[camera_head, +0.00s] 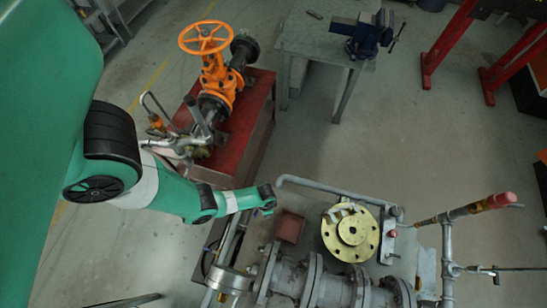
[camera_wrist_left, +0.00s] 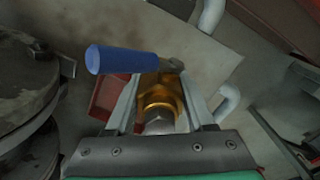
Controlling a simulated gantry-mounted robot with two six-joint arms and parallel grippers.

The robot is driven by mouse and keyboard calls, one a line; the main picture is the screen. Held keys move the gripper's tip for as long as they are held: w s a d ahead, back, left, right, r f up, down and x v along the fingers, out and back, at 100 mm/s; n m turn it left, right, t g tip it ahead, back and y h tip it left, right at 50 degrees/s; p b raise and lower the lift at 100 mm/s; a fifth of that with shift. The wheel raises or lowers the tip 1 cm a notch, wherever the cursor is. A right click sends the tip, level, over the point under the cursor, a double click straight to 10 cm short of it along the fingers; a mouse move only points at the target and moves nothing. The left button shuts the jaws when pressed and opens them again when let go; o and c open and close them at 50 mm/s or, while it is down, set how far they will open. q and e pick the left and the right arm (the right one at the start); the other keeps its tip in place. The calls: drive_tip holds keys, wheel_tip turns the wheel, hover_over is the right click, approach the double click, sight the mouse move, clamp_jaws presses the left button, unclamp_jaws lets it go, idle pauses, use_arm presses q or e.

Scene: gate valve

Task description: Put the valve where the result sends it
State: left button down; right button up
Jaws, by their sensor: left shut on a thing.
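In the left wrist view, my left gripper (camera_wrist_left: 158,112) is shut on a small brass valve (camera_wrist_left: 160,96) with a blue lever handle (camera_wrist_left: 120,60). The handle points left across the picture. The valve body sits between the two fingers. In the head view my green left arm reaches in from the left and ends above the pipe rig; its fingers and the held valve are hidden there. My right gripper is not in view.
A small dark red tray (camera_head: 289,228) lies beside the flanged pipes (camera_head: 310,283). A brass flange (camera_head: 351,232) sits to its right. A red cart (camera_head: 257,95) carries an orange handwheel valve (camera_head: 215,75). A bench (camera_head: 318,40) holds a blue vise (camera_head: 366,36).

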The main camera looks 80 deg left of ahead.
use_arm(q)
wheel_tip(320, 180, down, 4)
drive_tip(key=b, duration=0.4)
drive_tip(key=shift+r, duration=0.15)
drive_tip(key=shift+w+f, duration=0.1)
drive_tip(key=shift+f, duration=0.1)
drive_tip(key=shift+c, duration=1.3)
unclamp_jaws()
drive_tip(key=shift+r, duration=0.1)
